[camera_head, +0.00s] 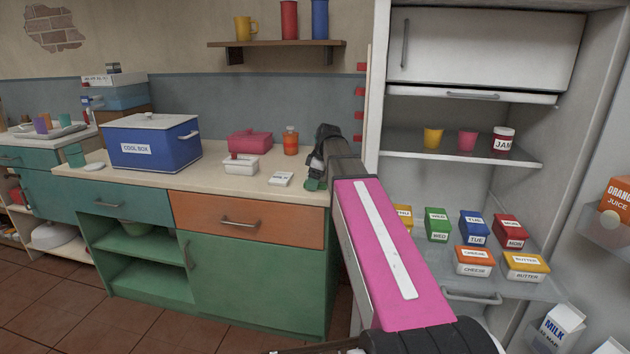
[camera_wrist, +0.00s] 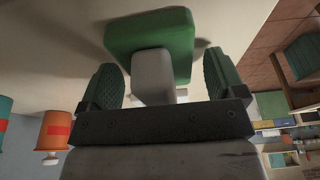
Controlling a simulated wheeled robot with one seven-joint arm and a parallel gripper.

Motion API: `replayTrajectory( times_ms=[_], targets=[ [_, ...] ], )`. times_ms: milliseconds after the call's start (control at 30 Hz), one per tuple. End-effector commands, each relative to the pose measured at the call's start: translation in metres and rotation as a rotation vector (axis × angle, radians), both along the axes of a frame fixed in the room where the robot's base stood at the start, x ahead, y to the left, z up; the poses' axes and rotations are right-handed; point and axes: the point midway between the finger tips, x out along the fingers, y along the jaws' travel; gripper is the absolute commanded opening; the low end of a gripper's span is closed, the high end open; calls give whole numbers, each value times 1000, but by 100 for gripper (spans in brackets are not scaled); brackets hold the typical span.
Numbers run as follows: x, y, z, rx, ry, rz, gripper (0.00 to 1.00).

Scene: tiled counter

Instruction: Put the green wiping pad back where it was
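The green wiping pad (camera_wrist: 150,32) lies on the pale counter surface in the wrist view, with a grey block-shaped handle (camera_wrist: 153,75) on its near side. My gripper (camera_wrist: 162,78) has its two green-padded fingers apart, one on each side of the handle. A gap shows on the right of the handle and a narrower one on the left, so the fingers are not closed on it. In the head view my gripper (camera_head: 317,172) is low at the counter's right end, beside the fridge. My own arm hides much of that spot, and the pad cannot be told from the fingers there.
On the counter (camera_head: 205,180) are a blue cool box (camera_head: 150,142), a pink container (camera_head: 249,141), a white container (camera_head: 240,165), an orange bottle (camera_head: 291,141) and a white labelled item (camera_head: 281,179). The open fridge (camera_head: 372,120) stands close on the right. A wall shelf (camera_head: 275,44) hangs above.

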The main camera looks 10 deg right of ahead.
Motion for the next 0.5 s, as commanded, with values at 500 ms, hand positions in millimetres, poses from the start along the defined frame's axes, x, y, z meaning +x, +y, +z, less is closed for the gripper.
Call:
replayTrajectory(
  times_ms=[500],
  targets=[
    [-5,-13,53,1,-1,0,89]
  ],
)
